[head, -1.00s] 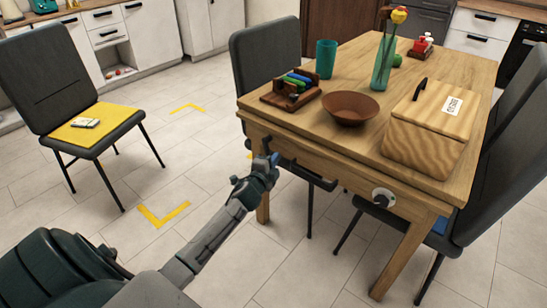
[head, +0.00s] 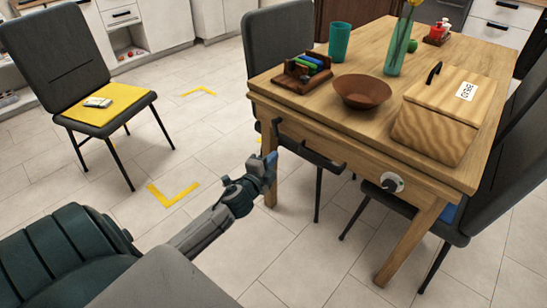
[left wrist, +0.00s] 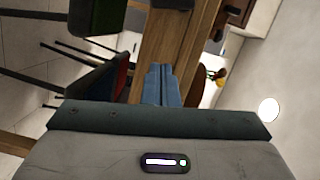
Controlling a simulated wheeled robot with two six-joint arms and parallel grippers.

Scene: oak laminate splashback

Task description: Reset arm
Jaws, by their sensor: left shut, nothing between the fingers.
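My left gripper (head: 269,160) is shut and empty, just in front of the near left corner of the wooden table (head: 310,102), below the level of its top. Its closed fingers also show in the left wrist view (left wrist: 162,84), with the table edge behind them. My left arm comes in from the lower left and reaches up toward that corner. I cannot tell whether the fingertips touch the table. My right gripper is not in view.
The table holds a brown bowl (head: 362,91), a wooden bread box (head: 440,125), a pen organizer (head: 304,73), a teal cup (head: 340,42) and a vase (head: 401,45). A chair with a yellow cushion (head: 93,105) stands left. The tiled floor between is open.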

